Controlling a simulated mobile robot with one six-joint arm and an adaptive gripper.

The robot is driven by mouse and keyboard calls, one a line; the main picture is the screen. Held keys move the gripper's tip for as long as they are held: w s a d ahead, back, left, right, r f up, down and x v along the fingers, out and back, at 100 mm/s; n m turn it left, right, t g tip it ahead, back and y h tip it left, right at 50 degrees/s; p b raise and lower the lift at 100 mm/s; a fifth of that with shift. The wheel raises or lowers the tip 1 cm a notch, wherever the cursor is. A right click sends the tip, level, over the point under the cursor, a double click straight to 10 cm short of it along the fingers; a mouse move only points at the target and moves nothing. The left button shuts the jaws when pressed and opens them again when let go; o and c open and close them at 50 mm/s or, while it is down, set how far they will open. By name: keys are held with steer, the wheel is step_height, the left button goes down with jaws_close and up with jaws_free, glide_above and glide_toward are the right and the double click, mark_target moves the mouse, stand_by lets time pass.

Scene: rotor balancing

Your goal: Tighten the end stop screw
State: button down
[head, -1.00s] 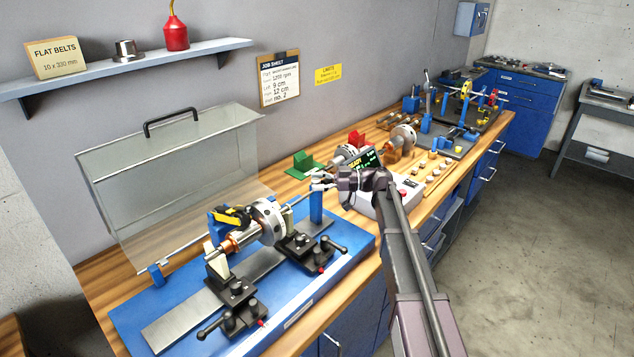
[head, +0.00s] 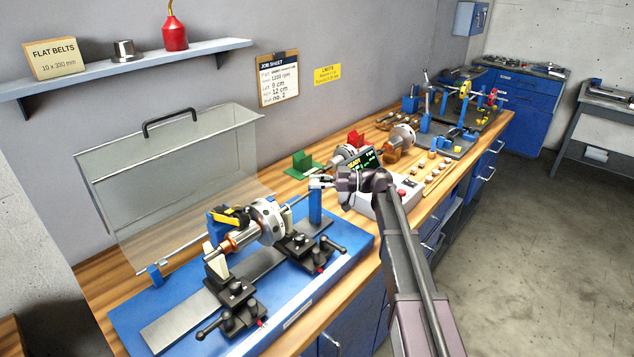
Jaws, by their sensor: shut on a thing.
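My gripper (head: 317,183) is at the top of the blue end stop post (head: 315,208), at the right end of the blue balancing machine bed (head: 337,252). Its fingers are shut on the end stop screw at the top of the post. The screw itself is mostly hidden by the fingertips and too small to make out. A rotor with a steel disc and copper part (head: 268,222) lies across the two black supports, left of the post. The rotor's shaft end points toward the post; I cannot tell whether they touch.
A clear guard (head: 180,165) with a black handle stands open behind the machine. A control box (head: 385,205) with a lit screen sits just right of the post, under my arm.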

steer(key=shift+s+a+m+t, duration=0.1)
steer(key=shift+s+m+t, duration=0.15)
steer(key=shift+t, duration=0.25)
steer(key=m+t, duration=0.2)
steer(key=t, duration=0.1)
steer(key=m+t, duration=0.2)
steer(key=t, duration=0.1)
steer(key=shift+s+h, duration=0.1)
steer(key=shift+h, duration=0.3)
steer(key=m+t+h, duration=0.2)
steer(key=t, duration=0.1)
steer(key=m+t+h, duration=0.2)
steer(key=m+t, duration=0.1)
steer(key=shift+t, duration=0.4)
steer(key=m+t+h, duration=0.2)
steer(key=h, duration=0.1)
steer(key=m+t+h, duration=0.2)
steer(key=m+h, duration=0.1)
steer(key=shift+w+a, duration=0.15)
steer(key=shift+w, duration=0.05)
steer(key=shift+m+t+h, duration=0.45)
steer(key=shift+m+h, duration=0.75)
steer(key=shift+h, duration=0.7)
steer(key=shift+m+t+h, duration=0.45)
steer(key=shift+m+h, duration=0.7)
steer(key=shift+h, duration=1.15)
steer(key=shift+c, duration=1.9)
jaws_free()
